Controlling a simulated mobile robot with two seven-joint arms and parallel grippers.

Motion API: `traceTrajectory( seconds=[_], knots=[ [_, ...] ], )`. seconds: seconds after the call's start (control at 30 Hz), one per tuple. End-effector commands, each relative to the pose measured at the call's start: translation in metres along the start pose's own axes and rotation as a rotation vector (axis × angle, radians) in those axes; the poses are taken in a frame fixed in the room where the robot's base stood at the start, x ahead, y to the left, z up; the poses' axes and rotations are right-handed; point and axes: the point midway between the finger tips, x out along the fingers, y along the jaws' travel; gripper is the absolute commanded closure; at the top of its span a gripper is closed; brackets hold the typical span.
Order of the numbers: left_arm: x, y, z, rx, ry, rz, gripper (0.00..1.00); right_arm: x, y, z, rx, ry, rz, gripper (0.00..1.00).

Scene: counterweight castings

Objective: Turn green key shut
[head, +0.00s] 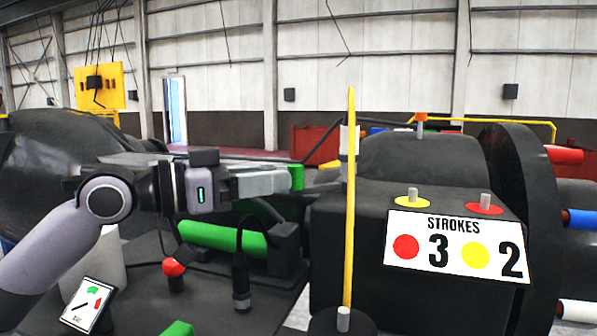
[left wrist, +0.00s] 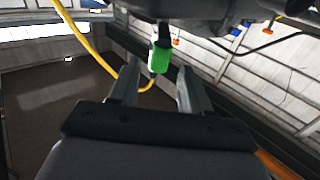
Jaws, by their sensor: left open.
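A small green part (head: 297,176), which looks like the green key, stands at the fingertips of my left gripper (head: 284,180) in the head view. In the left wrist view the green part (left wrist: 159,59) shows as a short cylinder between the tips of the two fingers of my left gripper (left wrist: 158,70). The fingers are open, with a gap on each side of it. Its base and the way it is turned are hard to tell. My right gripper is not in view.
A yellow upright rod (head: 350,200) stands just right of the fingertips. Beyond it is a dark block with a STROKES sign (head: 455,246). Below my arm are a green cylinder (head: 222,239), a red knob (head: 174,267) and a small tilted sign (head: 87,304).

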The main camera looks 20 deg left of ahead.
Motion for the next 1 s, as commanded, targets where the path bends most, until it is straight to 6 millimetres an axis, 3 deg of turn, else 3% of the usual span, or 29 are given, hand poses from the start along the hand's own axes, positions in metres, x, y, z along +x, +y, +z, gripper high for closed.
traceTrajectory(
  seconds=[0.3, 0.7, 0.87, 1.0],
  knots=[
    [0.042, 0.0, -0.002, -0.001, 0.003, 0.001, 0.53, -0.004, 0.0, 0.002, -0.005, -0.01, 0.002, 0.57],
    [0.05, 0.0, 0.0, 0.001, 0.001, -0.001, 0.53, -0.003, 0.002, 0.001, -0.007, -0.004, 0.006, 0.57],
    [0.05, 0.0, 0.0, 0.001, 0.001, -0.001, 1.0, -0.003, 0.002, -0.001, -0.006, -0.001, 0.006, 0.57],
    [0.05, 0.0, 0.0, 0.001, 0.001, -0.001, 1.0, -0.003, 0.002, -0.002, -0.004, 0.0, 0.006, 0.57]
  ],
)
